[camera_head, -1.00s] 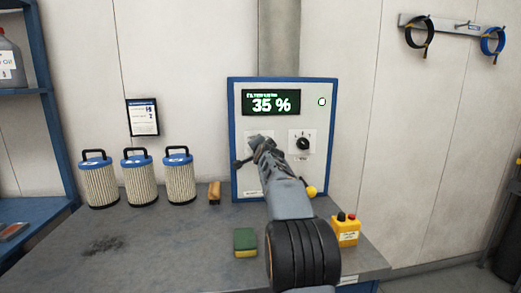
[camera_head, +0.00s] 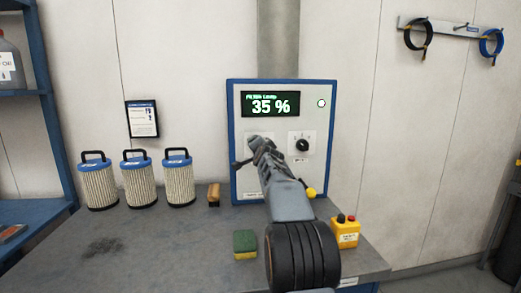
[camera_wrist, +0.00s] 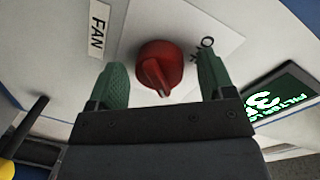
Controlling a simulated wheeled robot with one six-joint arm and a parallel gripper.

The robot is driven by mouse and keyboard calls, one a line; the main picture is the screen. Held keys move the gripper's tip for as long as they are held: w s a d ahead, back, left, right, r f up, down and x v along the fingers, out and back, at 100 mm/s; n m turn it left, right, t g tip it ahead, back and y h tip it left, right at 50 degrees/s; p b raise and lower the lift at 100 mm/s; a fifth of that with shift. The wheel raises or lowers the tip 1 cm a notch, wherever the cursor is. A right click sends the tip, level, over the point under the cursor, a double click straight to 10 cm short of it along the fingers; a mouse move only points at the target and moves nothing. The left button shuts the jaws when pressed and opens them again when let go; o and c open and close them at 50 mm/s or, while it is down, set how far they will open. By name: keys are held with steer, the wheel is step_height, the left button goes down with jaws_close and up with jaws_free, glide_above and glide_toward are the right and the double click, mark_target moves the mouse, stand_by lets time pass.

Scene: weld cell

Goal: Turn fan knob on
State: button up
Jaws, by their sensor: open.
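The fan knob (camera_wrist: 160,66) is red and sits on a white plate beside a "FAN" label (camera_wrist: 97,28) in the wrist view. My gripper (camera_wrist: 162,80) is open, with its green fingers on either side of the knob and visible gaps to it. Whether the fingertips are level with the knob in depth is hard to tell. In the head view my gripper (camera_head: 256,150) is in front of the left part of the control panel (camera_head: 281,83) and hides the fan knob there.
A black knob (camera_head: 302,145) sits right of my gripper, under a display (camera_head: 270,104) reading 35 %. A yellow-ended lever (camera_head: 310,192) is low on the panel. Filters (camera_head: 139,180), a brush (camera_head: 214,195), a sponge (camera_head: 245,243) and a yellow button box (camera_head: 345,232) stand on the bench.

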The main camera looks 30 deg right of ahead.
steer(key=shift+s, duration=0.1)
steer(key=b+v, duration=0.3)
steer(key=v, duration=1)
steer(key=shift+s+a+b, duration=0.15)
steer(key=shift+s+b, duration=0.15)
steer(key=shift+s, duration=0.05)
